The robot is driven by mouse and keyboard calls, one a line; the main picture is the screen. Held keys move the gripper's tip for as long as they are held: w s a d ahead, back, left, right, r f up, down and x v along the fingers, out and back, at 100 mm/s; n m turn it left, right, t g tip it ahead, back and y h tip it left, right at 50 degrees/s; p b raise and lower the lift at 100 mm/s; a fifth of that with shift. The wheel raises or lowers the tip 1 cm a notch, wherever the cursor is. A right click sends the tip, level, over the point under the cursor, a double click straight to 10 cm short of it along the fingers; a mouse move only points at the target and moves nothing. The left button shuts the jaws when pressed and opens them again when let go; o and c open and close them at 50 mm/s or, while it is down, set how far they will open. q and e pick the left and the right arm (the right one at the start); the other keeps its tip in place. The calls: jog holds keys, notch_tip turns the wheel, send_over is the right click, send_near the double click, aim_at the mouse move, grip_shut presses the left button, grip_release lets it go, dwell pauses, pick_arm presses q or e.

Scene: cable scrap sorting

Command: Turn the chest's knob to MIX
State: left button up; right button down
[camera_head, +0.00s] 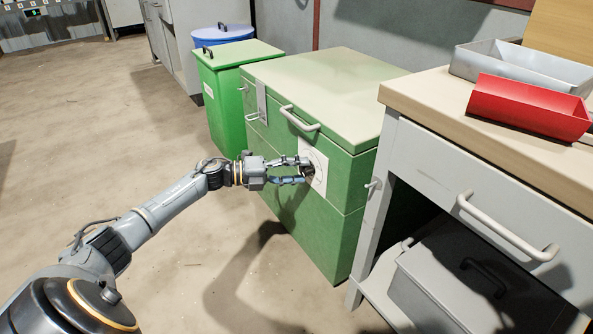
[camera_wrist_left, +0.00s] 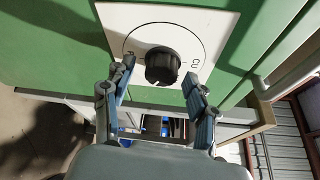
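The green chest (camera_head: 325,228) stands in the middle of the head view with its lid down. A white dial plate is on its front, and it shows large in the left wrist view (camera_wrist_left: 205,22). A round black knob (camera_wrist_left: 162,65) sits at the plate's centre; in the head view it is mostly hidden by my fingers. Lettering at the plate's right is only partly visible, so I cannot read the setting. My left gripper (camera_head: 308,172) is open, its fingertips (camera_wrist_left: 158,78) on either side of the knob, with gaps visible. My right gripper is not in view.
A workbench (camera_head: 425,88) with a drawer stands close at the chest's right, holding a red tray (camera_head: 530,105) and a grey tray (camera_head: 520,65). A green bin (camera_head: 225,105) and a blue bin (camera_head: 222,34) stand beyond the chest. The floor at left is clear.

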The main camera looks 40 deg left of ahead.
pick_arm(q)
jog(key=v, duration=1.2)
dwell(0.4)
